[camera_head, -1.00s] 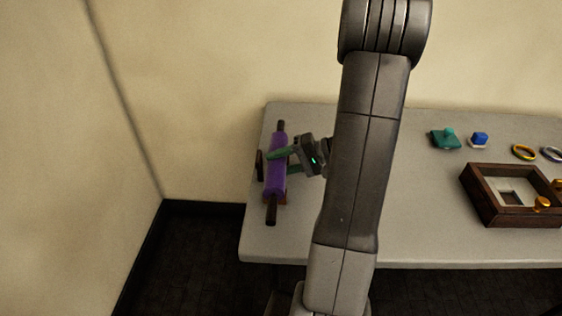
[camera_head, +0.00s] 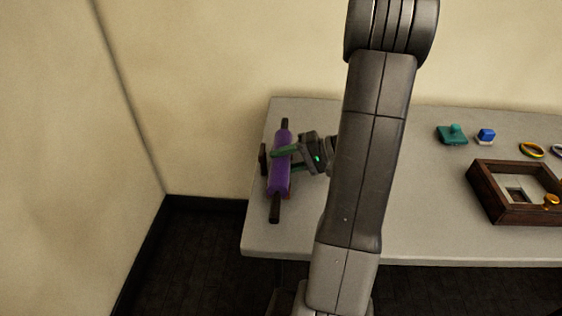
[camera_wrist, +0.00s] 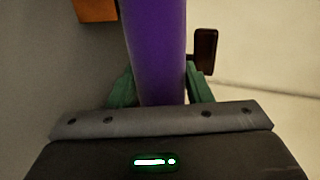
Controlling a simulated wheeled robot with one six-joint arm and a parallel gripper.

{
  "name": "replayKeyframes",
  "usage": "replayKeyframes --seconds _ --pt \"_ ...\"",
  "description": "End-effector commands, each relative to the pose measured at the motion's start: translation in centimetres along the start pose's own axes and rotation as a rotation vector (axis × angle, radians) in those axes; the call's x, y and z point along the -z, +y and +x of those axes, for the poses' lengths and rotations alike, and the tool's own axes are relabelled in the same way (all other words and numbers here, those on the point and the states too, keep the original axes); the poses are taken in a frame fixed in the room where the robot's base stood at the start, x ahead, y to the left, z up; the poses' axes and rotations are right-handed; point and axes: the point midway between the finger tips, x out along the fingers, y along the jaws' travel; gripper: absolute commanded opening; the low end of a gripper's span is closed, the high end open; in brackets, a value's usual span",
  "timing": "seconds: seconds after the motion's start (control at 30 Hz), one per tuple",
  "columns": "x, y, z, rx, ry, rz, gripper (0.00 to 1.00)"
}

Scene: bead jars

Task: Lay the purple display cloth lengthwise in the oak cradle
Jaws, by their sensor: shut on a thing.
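The purple display cloth (camera_head: 281,172) is a roll with dark ends (camera_head: 275,208) at the left end of the table. It runs from front to back in the head view. My gripper (camera_head: 285,160) is shut around its middle from the right, with green fingers on either side. In the wrist view the purple roll (camera_wrist: 157,50) stands between the fingers (camera_wrist: 160,92). A dark brown upright piece (camera_head: 263,159) left of the roll and a reddish-brown piece under its right edge look like parts of the oak cradle. The roll hides the rest, so I cannot tell whether it touches the cradle.
The grey table (camera_head: 420,220) is clear between my arm and a dark wooden frame (camera_head: 486,205) on the right. A teal lidded piece (camera_head: 452,135), a blue-and-white piece (camera_head: 486,136) and a yellow ring (camera_head: 532,150) stand behind the frame. Walls close in behind and left.

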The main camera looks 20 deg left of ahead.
Motion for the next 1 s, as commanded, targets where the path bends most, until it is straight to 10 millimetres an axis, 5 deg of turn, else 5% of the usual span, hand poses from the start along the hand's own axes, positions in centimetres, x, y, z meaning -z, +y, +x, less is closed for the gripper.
replayKeyframes --seconds 0.9,0.93,1.0 --pt "0.02 0.63 0.25 0.0 0.0 0.0 0.12" --pt "0.02 0.55 0.22 0.0 0.0 0.0 0.51" --pt "0.02 0.53 0.21 0.0 0.0 0.0 0.65"
